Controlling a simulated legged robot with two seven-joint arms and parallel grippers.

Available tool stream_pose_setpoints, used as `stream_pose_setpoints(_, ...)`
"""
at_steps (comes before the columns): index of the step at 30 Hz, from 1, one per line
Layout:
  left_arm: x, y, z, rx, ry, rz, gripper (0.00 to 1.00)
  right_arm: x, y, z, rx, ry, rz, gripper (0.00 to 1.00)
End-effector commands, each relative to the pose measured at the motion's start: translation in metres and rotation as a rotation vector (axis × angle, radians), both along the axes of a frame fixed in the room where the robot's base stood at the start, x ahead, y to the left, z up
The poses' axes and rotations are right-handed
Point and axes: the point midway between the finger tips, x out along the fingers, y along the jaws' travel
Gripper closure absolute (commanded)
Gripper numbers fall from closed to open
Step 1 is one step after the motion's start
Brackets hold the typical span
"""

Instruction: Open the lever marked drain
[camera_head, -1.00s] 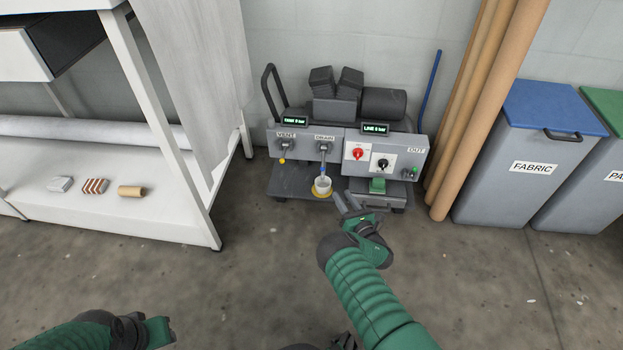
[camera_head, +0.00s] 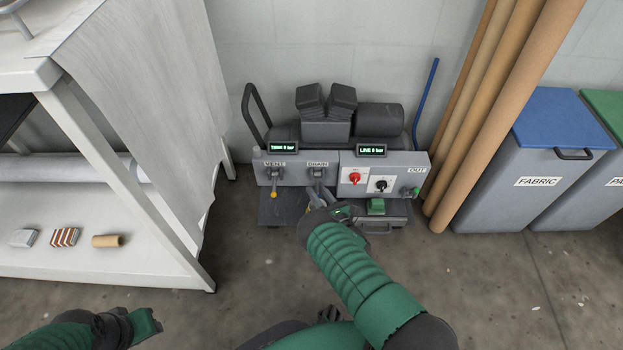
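The lever marked DRAIN (camera_head: 318,173) is on the grey front panel of the press unit (camera_head: 297,174), under its DRAIN label. Its lower part is partly covered by my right gripper (camera_head: 317,194). The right gripper's dark fingers look apart, just below and in front of the lever; I cannot tell whether they touch it. The cup under the drain is hidden behind this gripper. The lever marked VENT (camera_head: 274,174) is to the left and has a yellow tip. My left gripper (camera_head: 140,325) is low at the left, away from the unit; its fingers are not clear.
A red knob (camera_head: 354,178) and a black knob (camera_head: 381,185) are right of the drain. Both displays read 0 bar. A white shelf (camera_head: 130,190) stands left, brown tubes (camera_head: 485,130) and a FABRIC bin (camera_head: 540,187) right. The floor in front is open.

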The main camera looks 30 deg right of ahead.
Motion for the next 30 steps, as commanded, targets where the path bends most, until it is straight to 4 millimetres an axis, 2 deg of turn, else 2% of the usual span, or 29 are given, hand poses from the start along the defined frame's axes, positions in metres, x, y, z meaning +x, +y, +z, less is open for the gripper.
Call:
stream_pose_setpoints(8, -0.0003, 0.0, 0.0003, 0.0, 0.001, 0.0, 0.67, -0.001, 0.0007, -0.0004, -0.001, 0.0, -0.001, 0.67)
stream_pose_setpoints(16, -0.0002, 0.0, 0.0004, 0.0, 0.0, 0.0, 0.67, -0.0009, 0.0003, -0.0008, 0.0, 0.001, -0.001, 1.0)
stream_pose_setpoints(30, -0.0001, 0.0, 0.0004, 0.0, 0.0, 0.0, 0.67, -0.001, -0.0005, -0.0009, 0.0, 0.002, -0.003, 1.0)
